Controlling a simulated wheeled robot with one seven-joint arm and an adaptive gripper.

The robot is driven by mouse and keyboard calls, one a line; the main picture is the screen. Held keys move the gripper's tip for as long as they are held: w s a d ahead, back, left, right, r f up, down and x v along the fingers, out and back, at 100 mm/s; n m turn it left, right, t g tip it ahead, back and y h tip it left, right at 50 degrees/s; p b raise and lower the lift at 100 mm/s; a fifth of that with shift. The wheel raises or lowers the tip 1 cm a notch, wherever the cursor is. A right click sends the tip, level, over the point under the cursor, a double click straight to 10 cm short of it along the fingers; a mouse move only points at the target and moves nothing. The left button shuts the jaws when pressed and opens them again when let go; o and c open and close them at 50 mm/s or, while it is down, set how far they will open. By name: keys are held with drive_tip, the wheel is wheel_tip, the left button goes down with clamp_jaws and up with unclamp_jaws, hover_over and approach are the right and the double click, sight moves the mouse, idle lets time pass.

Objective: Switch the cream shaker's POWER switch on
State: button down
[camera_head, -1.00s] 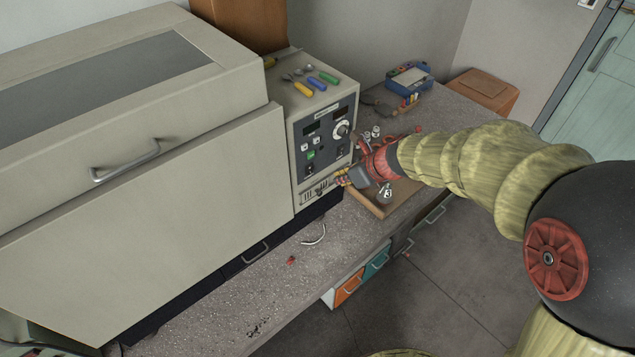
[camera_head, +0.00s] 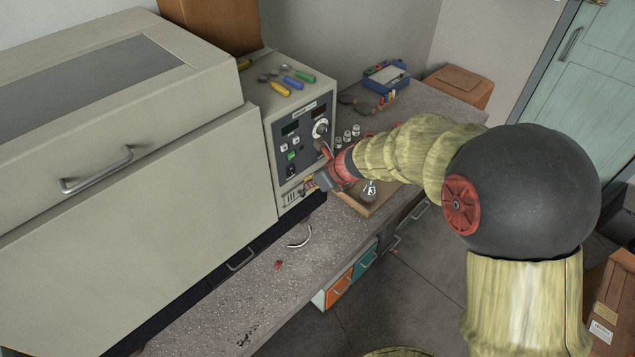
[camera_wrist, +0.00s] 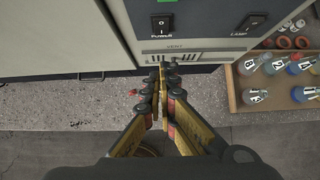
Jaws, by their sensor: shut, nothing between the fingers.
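The cream shaker (camera_head: 150,150) stands on the bench with its control panel (camera_head: 293,145) at its right end. My gripper (camera_wrist: 163,66) is shut and empty. Its fingertips are at the vent strip (camera_wrist: 185,57), below the POWER switch and apart from it in the picture; whether they touch the panel I cannot tell. In the head view my gripper (camera_head: 308,186) is low beside the panel.
A wooden tray (camera_wrist: 234,95) with numbered flasks is right of the panel. A blue case (camera_head: 386,78) stands behind. A curved metal piece (camera_head: 300,238) and a small red item (camera_head: 278,265) lie on the bare bench front.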

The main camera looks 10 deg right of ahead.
sight(291, 171)
drive_tip(key=shift+w+a+f, duration=0.3)
drive_tip(key=shift+w+a, duration=0.2)
drive_tip(key=shift+w, duration=0.2)
drive_tip(key=shift+w+a+f, duration=0.35)
drive_tip(key=shift+w+a, duration=0.2)
drive_tip(key=shift+w, duration=0.1)
drive_tip(key=shift+w+a+f, duration=0.3)
drive_tip(key=shift+w+a, duration=0.2)
drive_tip(key=shift+w, duration=0.2)
drive_tip(key=shift+w+a+f, duration=0.1)
drive_tip(key=shift+w+a+f, duration=0.1)
drive_tip(key=shift+w+f, duration=0.05)
drive_tip(key=shift+r+p, duration=0.8)
drive_tip(key=shift+r, duration=0.1)
